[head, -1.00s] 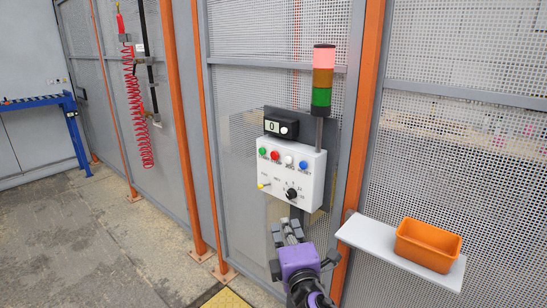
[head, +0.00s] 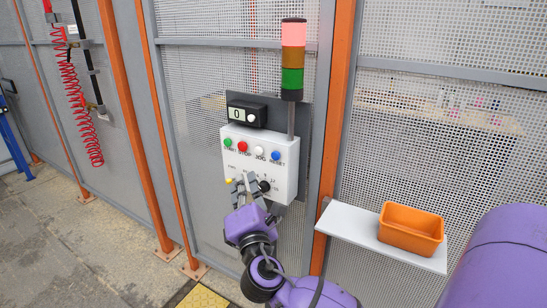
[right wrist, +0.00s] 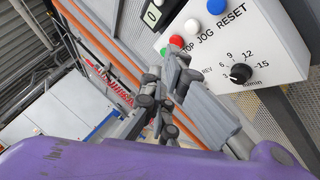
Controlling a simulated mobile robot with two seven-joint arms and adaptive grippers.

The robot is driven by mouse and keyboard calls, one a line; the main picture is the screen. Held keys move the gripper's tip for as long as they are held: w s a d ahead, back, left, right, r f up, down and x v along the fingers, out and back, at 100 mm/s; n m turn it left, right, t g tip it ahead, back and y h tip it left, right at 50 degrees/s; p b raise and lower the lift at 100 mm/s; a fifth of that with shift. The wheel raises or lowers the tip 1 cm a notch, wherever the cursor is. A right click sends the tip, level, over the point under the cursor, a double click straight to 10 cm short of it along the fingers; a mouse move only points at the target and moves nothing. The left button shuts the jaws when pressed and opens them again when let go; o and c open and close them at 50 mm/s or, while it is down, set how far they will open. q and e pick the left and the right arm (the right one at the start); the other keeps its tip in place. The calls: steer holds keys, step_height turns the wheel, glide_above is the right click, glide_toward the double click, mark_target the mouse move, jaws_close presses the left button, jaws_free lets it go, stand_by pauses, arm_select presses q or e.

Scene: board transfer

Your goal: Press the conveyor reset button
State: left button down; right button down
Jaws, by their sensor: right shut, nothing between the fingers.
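The white control box (head: 290,172) hangs on the mesh fence, with green, red, white and blue buttons in a row. The blue button (head: 276,155), labelled RESET, is at the right end of the row; it also shows at the top of the right wrist view (right wrist: 216,6). My right gripper (head: 243,183) is shut and empty, in front of the lower part of the box, below the buttons. In the right wrist view its fingers (right wrist: 172,82) overlap the box's lower left. Contact with the box cannot be told. My left gripper is in neither current view.
A black dial (head: 265,186) sits below the buttons. A counter (head: 246,113) reading 0 and a light tower (head: 292,60) with its top red section lit stand above. An orange bin (head: 411,229) rests on a grey shelf (head: 350,228) at right. A red coiled hose (head: 78,110) hangs at left.

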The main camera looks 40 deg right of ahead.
mark_target(276, 155)
steer(key=w+d+b, duration=0.1)
steer(key=w+d, duration=0.2)
steer(key=d, duration=0.5)
steer(key=shift+a, duration=0.1)
stand_by(0.7)
steer(key=shift+w+d, duration=0.1)
steer(key=shift+d, duration=0.1)
stand_by(0.5)
steer(key=shift+w+d, duration=0.15)
steer(key=shift+d, duration=0.1)
